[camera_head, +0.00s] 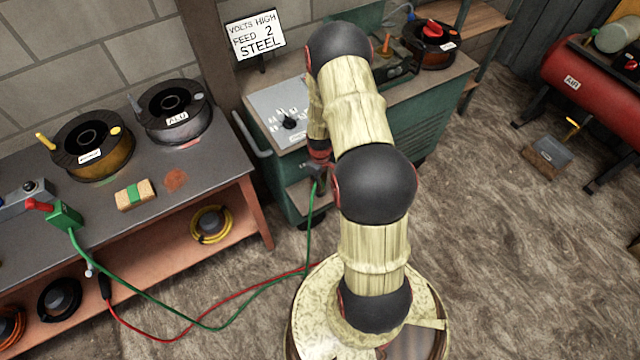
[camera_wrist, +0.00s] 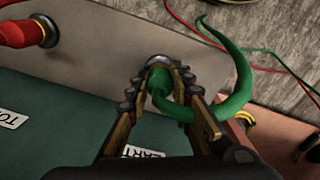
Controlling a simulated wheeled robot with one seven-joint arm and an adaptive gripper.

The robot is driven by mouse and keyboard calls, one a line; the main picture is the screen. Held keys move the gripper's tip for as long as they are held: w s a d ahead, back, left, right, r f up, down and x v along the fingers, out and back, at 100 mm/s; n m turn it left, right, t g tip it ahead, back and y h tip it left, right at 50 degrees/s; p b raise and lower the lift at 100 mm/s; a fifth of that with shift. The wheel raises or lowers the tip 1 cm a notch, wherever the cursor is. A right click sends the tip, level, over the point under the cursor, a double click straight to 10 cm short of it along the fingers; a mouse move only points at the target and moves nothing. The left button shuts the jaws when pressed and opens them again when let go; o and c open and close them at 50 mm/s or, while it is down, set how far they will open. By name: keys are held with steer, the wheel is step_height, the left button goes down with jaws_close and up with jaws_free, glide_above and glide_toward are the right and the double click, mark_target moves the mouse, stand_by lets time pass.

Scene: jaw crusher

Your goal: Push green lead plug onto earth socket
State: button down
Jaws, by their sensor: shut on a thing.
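The green lead plug (camera_wrist: 157,82) is between the fingers of my gripper (camera_wrist: 163,85), which is shut on it. Its thick green lead curls off to the right.
A red plug (camera_wrist: 22,33) sits in the neighbouring socket on the same panel. The green welding machine (camera_head: 285,165) stands right of the workbench (camera_head: 215,165). Floor at right is mostly open.

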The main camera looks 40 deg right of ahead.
steer(key=shift+f, duration=0.4)
steer(key=c, duration=1.5)
jaws_free()
step_height(320, 180, up, 12)
steer(key=shift+f, duration=0.1)
